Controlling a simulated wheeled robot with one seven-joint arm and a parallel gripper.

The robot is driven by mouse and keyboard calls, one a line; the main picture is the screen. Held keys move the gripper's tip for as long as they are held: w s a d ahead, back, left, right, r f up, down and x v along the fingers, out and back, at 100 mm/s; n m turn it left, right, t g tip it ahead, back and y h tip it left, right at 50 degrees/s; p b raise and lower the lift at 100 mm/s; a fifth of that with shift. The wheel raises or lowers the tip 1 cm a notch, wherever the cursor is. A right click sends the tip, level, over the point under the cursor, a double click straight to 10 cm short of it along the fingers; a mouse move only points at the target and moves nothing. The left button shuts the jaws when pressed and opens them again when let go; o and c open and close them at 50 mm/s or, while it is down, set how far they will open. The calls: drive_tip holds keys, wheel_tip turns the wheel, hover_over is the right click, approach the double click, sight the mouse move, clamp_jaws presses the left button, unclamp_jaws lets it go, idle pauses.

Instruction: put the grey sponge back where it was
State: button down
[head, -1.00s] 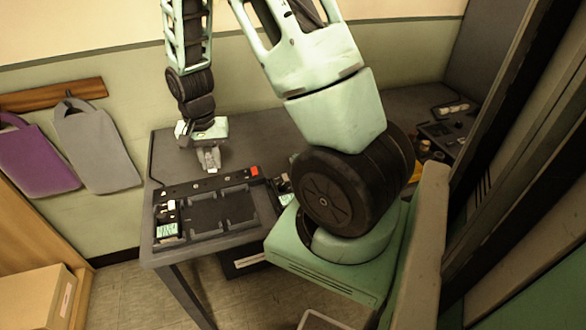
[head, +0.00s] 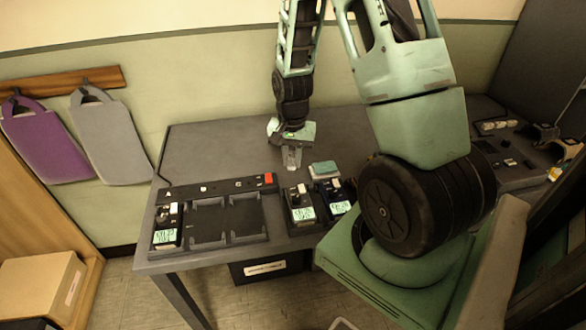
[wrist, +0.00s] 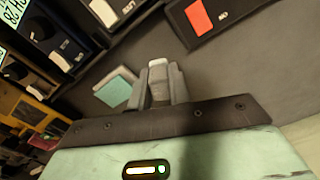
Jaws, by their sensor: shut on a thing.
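My gripper (head: 292,160) is above the grey table, behind and to the right of the red patch on the black lettered tray. In the wrist view my gripper (wrist: 158,85) has its fingers close together around a small pale grey block, which looks like the grey sponge (wrist: 158,66). Only its top end shows between the fingers. A flat teal-green pad (head: 324,168) lies on the table right of my gripper; it also shows in the wrist view (wrist: 115,91), left of the fingers.
The black tray (head: 225,185) has a meter (head: 167,227) in its left bay and empty bays beside it. Two more meters (head: 301,206) (head: 332,196) stand to its right. The table (head: 215,148) behind the tray is clear. More items (head: 500,128) lie at the far right.

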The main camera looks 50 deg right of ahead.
sight(292, 168)
drive_tip(key=shift+f, duration=1.9)
drive_tip(key=shift+f, duration=0.15)
drive_tip(key=c, duration=1.3)
unclamp_jaws()
